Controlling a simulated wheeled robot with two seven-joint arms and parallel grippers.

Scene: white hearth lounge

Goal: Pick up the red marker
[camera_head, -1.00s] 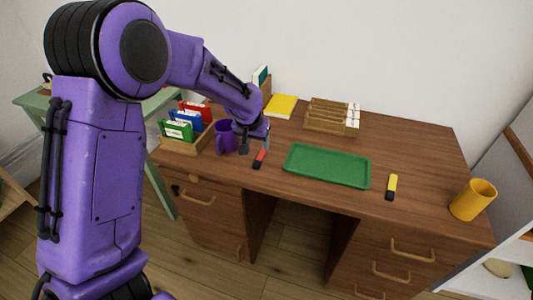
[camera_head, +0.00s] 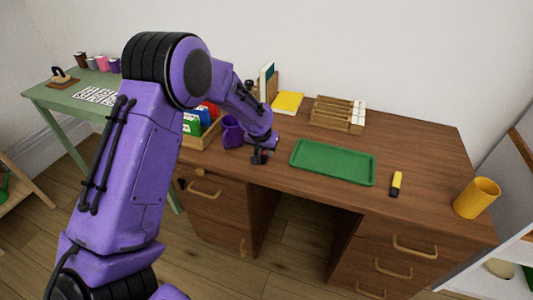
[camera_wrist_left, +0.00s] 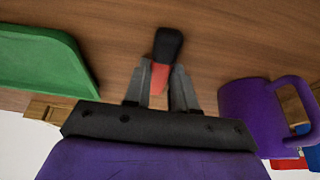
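The red marker (camera_wrist_left: 159,80) with its black cap (camera_wrist_left: 167,45) lies between the two fingers of my left gripper (camera_wrist_left: 160,83) in the left wrist view. The fingers are close together and press against both sides of the red barrel. In the head view my left gripper (camera_head: 260,154) is low over the desk, left of the green tray, and its fingers hide most of the marker. I cannot tell whether the marker touches the desk. My right gripper is not in view.
A purple mug (camera_head: 231,132) stands close beside my left gripper; it also shows in the left wrist view (camera_wrist_left: 250,108). The green tray (camera_head: 333,180) is to the right. A yellow marker (camera_head: 396,183) and yellow cup (camera_head: 477,197) are farther right. A wooden organizer (camera_head: 337,126) stands behind.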

